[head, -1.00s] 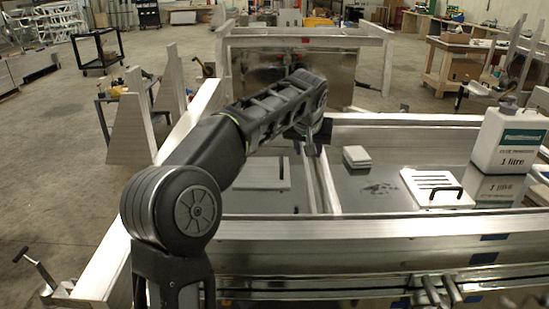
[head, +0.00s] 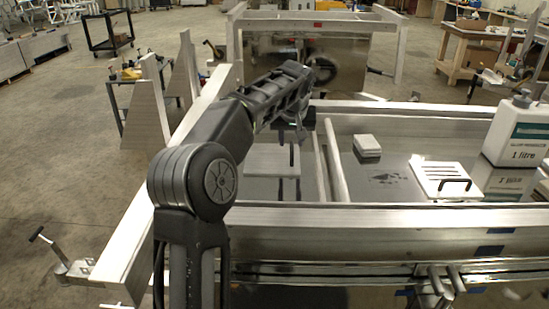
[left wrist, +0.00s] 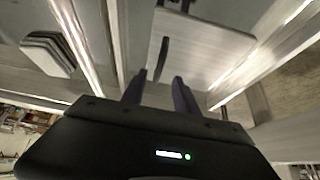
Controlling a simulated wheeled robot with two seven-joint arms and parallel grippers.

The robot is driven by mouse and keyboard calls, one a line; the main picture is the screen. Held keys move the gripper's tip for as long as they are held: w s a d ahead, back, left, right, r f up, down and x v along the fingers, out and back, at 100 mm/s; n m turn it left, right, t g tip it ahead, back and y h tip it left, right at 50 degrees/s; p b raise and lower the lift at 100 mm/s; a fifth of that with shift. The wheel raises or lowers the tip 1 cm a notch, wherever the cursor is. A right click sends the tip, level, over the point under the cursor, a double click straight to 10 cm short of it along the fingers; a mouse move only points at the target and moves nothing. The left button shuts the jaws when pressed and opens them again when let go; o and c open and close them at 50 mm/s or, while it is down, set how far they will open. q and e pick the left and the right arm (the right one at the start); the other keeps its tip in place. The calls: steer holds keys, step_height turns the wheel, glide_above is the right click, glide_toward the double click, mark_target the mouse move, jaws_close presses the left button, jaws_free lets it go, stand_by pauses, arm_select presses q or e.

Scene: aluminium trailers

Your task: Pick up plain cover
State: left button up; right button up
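The plain cover (head: 262,163) is a pale flat plate lying in the left bay of the trailer, partly hidden by my left arm. In the left wrist view the plain cover (left wrist: 205,50) shows a dark handle (left wrist: 163,58) standing on it. My left gripper (head: 293,143) hangs over the plate's right part in the head view. In the left wrist view the left gripper (left wrist: 158,90) has its two fingers apart with nothing between the tips; the handle lies just beyond them. Whether a finger touches the handle I cannot tell. My right gripper is not in view.
A metal crossbar (head: 335,165) divides the bays. Trailer rails (head: 385,216) border them.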

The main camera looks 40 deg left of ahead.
mark_target(292, 147)
arm_select(q)
steer(key=p+x, duration=0.2)
steer(key=x, duration=0.2)
steer(key=shift+w+f, duration=0.15)
steer(key=shift+f, duration=0.2)
steer(key=shift+w+f, duration=0.15)
steer(key=shift+f, duration=0.1)
jaws_close()
stand_by(0.4)
steer(key=shift+r, duration=0.1)
stand_by(0.9)
